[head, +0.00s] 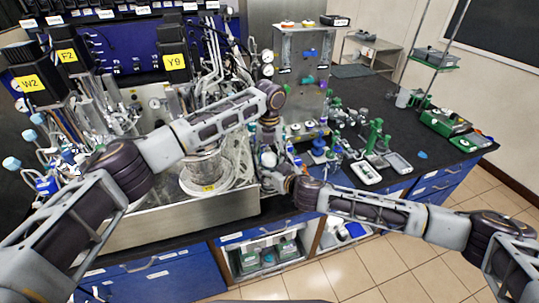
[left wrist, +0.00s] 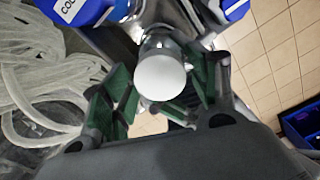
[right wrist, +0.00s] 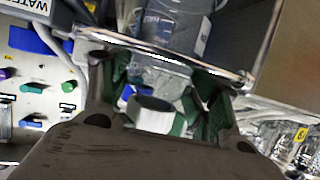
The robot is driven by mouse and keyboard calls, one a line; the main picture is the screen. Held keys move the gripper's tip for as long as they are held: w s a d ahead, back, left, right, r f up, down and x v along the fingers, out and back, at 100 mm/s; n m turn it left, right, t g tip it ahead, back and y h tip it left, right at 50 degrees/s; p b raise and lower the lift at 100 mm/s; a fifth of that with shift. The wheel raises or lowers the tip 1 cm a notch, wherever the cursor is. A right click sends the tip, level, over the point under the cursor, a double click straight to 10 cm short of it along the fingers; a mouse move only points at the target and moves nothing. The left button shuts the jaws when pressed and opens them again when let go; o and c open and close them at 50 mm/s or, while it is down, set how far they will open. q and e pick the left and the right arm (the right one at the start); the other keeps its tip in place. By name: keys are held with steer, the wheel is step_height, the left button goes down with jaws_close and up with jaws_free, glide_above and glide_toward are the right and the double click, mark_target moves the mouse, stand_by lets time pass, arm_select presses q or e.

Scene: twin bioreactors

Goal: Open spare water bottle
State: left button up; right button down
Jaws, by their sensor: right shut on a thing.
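The spare water bottle is a clear bottle (right wrist: 160,76) with a white cap. In the right wrist view it sits between the green fingers of my right gripper (right wrist: 163,100), which is shut on it. In the left wrist view the round white cap (left wrist: 160,77) faces the camera. My left gripper (left wrist: 160,95) is open, with its green fingers on either side of the cap; a gap shows at the left finger. In the head view my left gripper (head: 268,138) is just above my right gripper (head: 280,182), and the bottle is mostly hidden by the arms.
A steel box-like stand (head: 303,70) with coloured knobs rises behind the grippers. Coiled clear tubing (head: 238,170) and a steel vessel lie close on the left. Green-and-white lab tools (head: 375,140) stand on the black bench to the right. The bench's far right is clearer.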

arm_select(q)
steer(key=c, duration=0.8)
steer(key=shift+n, duration=1.8)
steer(key=o, duration=1.1)
steer(key=shift+r, duration=0.1)
